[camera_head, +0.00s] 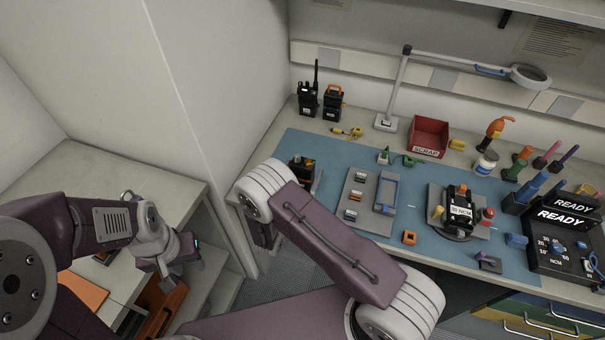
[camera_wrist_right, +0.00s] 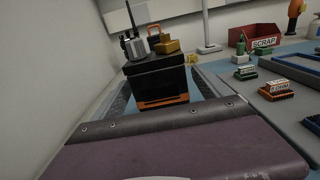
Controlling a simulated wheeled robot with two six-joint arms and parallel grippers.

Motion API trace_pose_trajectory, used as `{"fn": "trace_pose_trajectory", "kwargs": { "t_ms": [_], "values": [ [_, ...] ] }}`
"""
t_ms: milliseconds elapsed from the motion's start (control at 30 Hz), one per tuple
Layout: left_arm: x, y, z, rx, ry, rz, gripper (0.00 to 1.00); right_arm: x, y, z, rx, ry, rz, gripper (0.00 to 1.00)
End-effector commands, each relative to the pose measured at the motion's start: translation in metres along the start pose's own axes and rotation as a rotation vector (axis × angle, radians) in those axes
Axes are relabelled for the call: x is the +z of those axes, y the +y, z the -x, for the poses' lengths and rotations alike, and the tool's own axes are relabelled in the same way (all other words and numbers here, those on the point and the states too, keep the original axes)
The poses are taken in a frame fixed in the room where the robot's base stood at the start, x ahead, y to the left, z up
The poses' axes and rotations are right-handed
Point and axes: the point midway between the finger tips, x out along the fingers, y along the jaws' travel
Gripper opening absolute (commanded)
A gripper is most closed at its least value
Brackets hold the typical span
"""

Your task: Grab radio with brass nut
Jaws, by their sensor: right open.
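A black radio (camera_head: 302,168) stands upright near the left end of the blue mat. In the right wrist view this radio (camera_wrist_right: 158,82) has an orange stripe, a grey knob and a brass-coloured nut (camera_wrist_right: 168,46) on top. My right gripper (camera_wrist_right: 160,74) is open, with dark fingers reaching along both sides of the radio; I cannot tell whether they touch it. In the head view my right wrist hides most of that gripper. My left gripper (camera_head: 180,262) hangs over the side bench at the left, away from the radio; its jaw gap is unclear.
Two other radios, one with a long antenna (camera_head: 308,100) and one with an orange handle (camera_head: 333,103), stand at the back. A grey parts tray (camera_head: 353,222) lies right of the near radio. A red scrap bin (camera_head: 429,135), lamp and black radio on a stand (camera_head: 460,210) are further right.

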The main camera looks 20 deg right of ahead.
Motion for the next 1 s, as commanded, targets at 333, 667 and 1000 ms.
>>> {"fn": "trace_pose_trajectory", "kwargs": {
  "t_ms": [333,667,1000],
  "values": [
    [-0.001,0.0,0.006,0.0,0.0,0.0,0.36,0.0,0.001,-0.035,0.0,0.0,0.001,0.87],
    [-0.001,0.0,0.006,0.0,0.0,0.0,0.36,0.001,0.001,-0.034,-0.001,0.0,0.001,0.23],
    [-0.001,0.0,0.006,0.0,0.0,0.0,0.36,0.003,0.001,-0.035,-0.001,-0.002,-0.001,0.04]
  ]
}}
